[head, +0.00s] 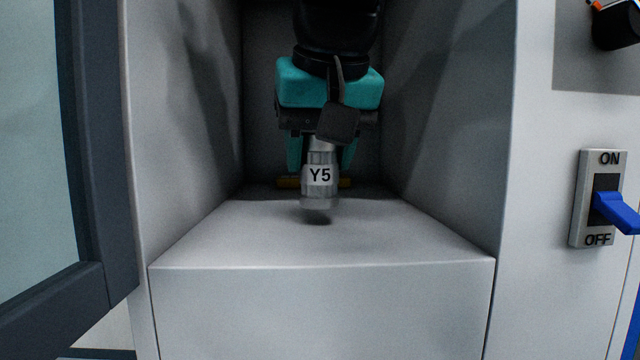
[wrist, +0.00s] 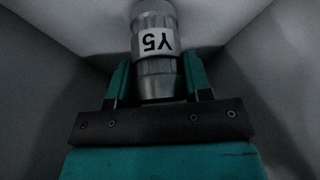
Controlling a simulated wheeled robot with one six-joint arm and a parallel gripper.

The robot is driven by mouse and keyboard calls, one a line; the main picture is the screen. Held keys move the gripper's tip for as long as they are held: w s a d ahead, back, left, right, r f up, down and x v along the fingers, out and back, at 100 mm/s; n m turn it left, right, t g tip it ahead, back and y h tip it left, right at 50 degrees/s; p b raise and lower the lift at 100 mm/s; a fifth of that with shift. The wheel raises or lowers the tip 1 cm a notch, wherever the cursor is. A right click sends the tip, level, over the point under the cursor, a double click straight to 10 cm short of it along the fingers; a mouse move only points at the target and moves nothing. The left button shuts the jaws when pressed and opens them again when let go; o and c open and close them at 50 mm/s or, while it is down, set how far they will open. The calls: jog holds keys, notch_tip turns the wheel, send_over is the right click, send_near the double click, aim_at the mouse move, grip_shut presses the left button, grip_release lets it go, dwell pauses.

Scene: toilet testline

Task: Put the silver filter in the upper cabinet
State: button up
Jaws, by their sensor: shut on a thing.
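The silver filter (head: 319,190) is a metal cylinder with a white label reading Y5. My teal and black gripper (head: 321,155) is shut on its upper part, one finger on each side. The filter hangs upright inside the open cabinet (head: 200,245), over the pale cabinet floor. Its lower end is close to the floor, and I cannot tell whether it touches. In the wrist view the filter (wrist: 156,45) sits between the fingers of my gripper (wrist: 157,75), its label upside down.
Grey side walls stand close on both sides of my arm. An open door with a dark frame (head: 92,150) is at the left. A switch with a blue lever (head: 616,211), marked ON and OFF, is on the right panel. A yellow piece (head: 289,183) lies behind the filter.

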notch_tip(320, 180, down, 2)
jog(key=shift+f+b, duration=0.1)
jog(key=shift+b, duration=0.4)
jog(key=shift+w, duration=0.3)
jog(key=shift+r, duration=0.2)
jog(key=shift+f, duration=0.2)
jog(key=o, duration=0.9)
jog(key=shift+o, duration=0.2)
jog(key=shift+r, duration=0.1)
